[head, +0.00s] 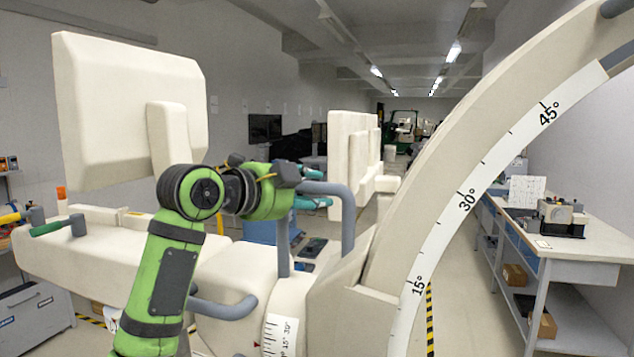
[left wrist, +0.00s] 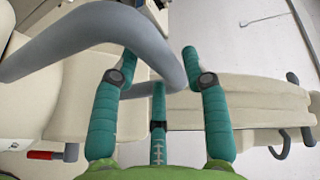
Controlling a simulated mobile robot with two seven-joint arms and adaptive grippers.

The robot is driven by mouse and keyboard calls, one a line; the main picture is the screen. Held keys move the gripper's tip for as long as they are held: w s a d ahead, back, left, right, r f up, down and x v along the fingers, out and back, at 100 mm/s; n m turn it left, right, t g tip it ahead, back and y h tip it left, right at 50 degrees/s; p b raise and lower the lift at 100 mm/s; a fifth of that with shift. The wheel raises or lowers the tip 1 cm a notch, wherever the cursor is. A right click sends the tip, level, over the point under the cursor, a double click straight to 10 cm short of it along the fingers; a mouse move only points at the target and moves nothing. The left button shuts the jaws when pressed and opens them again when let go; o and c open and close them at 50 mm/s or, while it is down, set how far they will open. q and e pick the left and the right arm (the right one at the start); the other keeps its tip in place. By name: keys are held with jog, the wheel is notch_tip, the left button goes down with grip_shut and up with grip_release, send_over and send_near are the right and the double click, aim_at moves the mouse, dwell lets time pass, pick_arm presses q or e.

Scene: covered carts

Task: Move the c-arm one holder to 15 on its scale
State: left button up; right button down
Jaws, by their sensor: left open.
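The c-arm's beige arc (head: 440,170) fills the right of the head view, its white scale marked 15°, 30° and 45°. The beige holder (head: 335,315) is at the arc's foot, near the 15° mark. A small scale (head: 280,338) with a red pointer shows on the round end beside it; its exact reading is unclear. A grey bent handle (head: 347,215) rises from the holder. My left gripper (head: 314,190) is open at this handle. In the left wrist view the grey bar (left wrist: 120,30) crosses by the gripper's teal fingers (left wrist: 158,62); contact is unclear. My right gripper is out of view.
A second grey handle (head: 225,308) is low at the front. A large beige panel (head: 125,100) stands at upper left, with more covered equipment (head: 350,150) behind. A workbench (head: 590,245) is at right. The floor between bench and arc looks clear.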

pick_arm(q)
jog(key=shift+p+x, duration=0.45)
jog(key=shift+x, duration=0.5)
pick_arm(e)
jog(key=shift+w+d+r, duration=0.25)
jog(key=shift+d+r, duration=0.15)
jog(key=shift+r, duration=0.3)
